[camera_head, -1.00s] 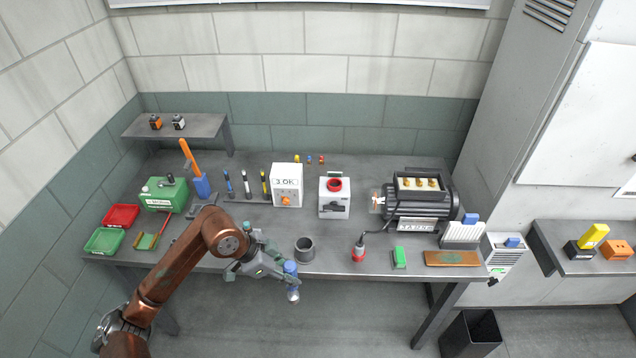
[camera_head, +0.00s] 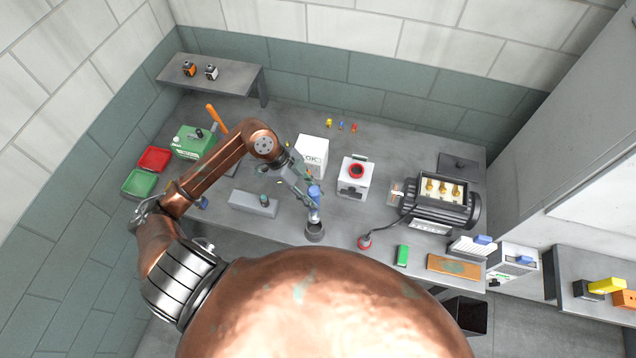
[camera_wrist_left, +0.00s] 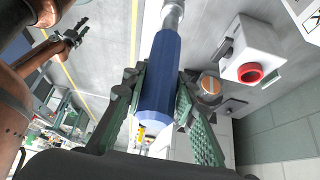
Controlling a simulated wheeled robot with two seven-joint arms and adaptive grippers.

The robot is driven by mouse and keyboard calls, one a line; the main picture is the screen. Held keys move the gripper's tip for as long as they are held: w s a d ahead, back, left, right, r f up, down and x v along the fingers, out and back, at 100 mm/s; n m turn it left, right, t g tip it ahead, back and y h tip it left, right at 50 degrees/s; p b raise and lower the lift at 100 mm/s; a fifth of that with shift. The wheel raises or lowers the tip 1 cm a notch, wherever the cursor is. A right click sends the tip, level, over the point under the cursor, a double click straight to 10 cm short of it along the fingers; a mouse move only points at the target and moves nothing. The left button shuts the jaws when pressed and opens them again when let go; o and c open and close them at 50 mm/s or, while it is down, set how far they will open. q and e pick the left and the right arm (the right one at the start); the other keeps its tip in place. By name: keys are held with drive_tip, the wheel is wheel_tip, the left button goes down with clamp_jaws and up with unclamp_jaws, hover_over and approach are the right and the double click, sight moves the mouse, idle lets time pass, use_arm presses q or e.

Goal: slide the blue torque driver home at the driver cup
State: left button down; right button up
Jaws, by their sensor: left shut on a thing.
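The blue torque driver (camera_head: 314,194) has a blue handle and a grey metal lower part. My left gripper (camera_head: 309,188) is shut on the handle, and the driver hangs roughly upright, grey end down. The driver cup (camera_head: 315,232) is a dark grey round cup near the front edge of the bench. The driver's grey end is right at the cup mouth; I cannot tell how far it is inside. In the left wrist view the blue handle (camera_wrist_left: 160,78) lies between the green finger pads, and its grey shaft runs out of the top. Another gripper (camera_wrist_left: 68,38), seemingly my right, shows small there.
A white box with a red button (camera_head: 355,176) and a white box (camera_head: 312,155) stand behind the cup. A red-based tool (camera_head: 365,242) and a green block (camera_head: 402,255) lie to its right. A grey block (camera_head: 253,204) is to its left.

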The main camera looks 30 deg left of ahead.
use_arm(q)
drive_tip(key=shift+d+r, duration=0.1)
drive_tip(key=shift+p, duration=0.3)
wheel_tip(320, 180, down, 4)
drive_tip(key=shift+r+b, duration=0.25)
drive_tip(key=shift+b, duration=0.8)
drive_tip(key=shift+f, duration=0.6)
use_arm(e)
drive_tip(key=shift+s+a+f, duration=0.1)
drive_tip(key=shift+a+f, duration=0.05)
drive_tip(key=shift+f, duration=0.35)
drive_tip(key=shift+a+f, duration=0.15)
drive_tip(key=shift+f, duration=0.35)
drive_tip(key=shift+d, duration=0.1)
